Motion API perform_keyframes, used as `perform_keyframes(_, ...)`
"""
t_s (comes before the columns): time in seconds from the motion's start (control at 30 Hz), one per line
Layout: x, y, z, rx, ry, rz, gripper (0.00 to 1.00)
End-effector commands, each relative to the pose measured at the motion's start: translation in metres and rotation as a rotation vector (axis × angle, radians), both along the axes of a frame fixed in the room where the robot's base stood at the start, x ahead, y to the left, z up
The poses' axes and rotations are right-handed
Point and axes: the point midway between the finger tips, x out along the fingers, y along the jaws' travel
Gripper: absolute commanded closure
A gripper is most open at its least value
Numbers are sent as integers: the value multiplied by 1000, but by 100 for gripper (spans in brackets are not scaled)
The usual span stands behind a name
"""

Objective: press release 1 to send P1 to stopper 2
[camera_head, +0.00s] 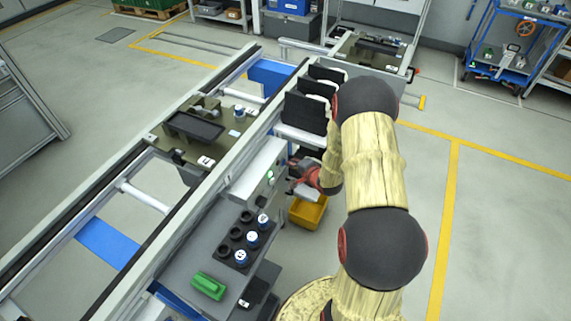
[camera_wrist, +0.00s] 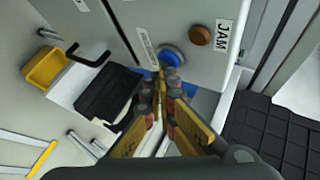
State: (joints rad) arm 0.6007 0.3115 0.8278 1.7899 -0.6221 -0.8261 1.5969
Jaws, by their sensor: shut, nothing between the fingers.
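A blue round button (camera_wrist: 172,57) sits on the face of a light grey control box (camera_wrist: 150,20) in the wrist view. My gripper (camera_wrist: 163,80) is shut and empty, its fingertips just in front of the button; I cannot tell whether they touch it. In the head view the control box (camera_head: 254,172) stands beside the conveyor with a lit green light, and my gripper (camera_head: 299,187) is at its right face, partly hidden by my arm. An olive pallet (camera_head: 222,129) with a dark tray and small parts sits on the conveyor; its small label is too small to read.
A brown round part (camera_wrist: 201,35) with a JAM label is near the button. A yellow bin (camera_head: 308,212) is below my gripper. Blue-white cylinders (camera_head: 252,239) and a green block (camera_head: 208,285) lie on the near shelf. Another pallet (camera_head: 366,50) is at the far end.

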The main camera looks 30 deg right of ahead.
Motion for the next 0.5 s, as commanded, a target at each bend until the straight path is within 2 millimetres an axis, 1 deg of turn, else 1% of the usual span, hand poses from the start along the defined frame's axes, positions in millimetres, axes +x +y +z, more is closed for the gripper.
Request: perform_keyframes(0.5, -16, -9, 0, 0, 0, 0, 100)
